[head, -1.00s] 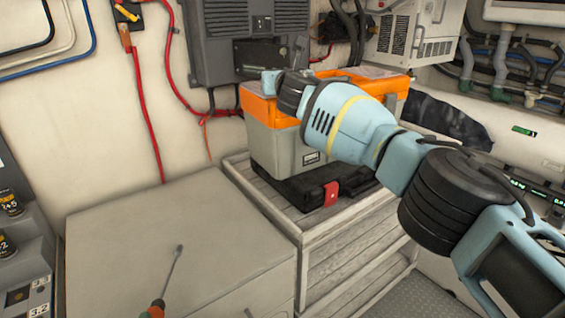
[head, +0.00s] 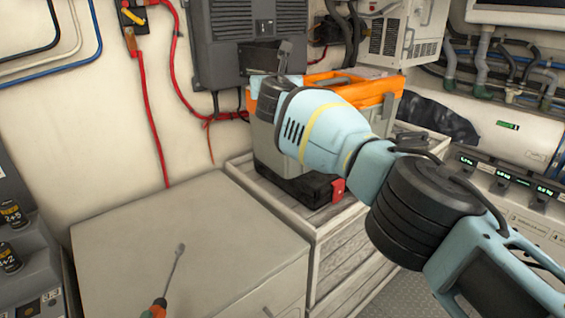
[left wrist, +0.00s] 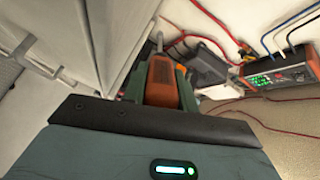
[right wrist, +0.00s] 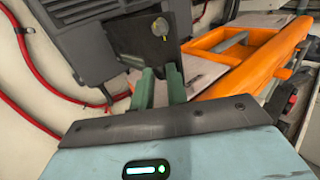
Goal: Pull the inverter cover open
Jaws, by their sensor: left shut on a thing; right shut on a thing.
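The inverter (head: 238,38) is a dark grey wall housing with a dark panel low on its front. Its cover (right wrist: 150,38), a dark flap with a small round lock, fills the top middle of the right wrist view and appears to stand out from the housing. The screwdriver also shows at the bottom of the head view (head: 159,306), shaft up.
An orange-and-grey toolbox (head: 268,150) stands on a slatted crate (head: 345,262) below the inverter, close under my right arm. A grey cabinet top (head: 180,235) at the front left is clear. Red cables (head: 145,120) run along the wall.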

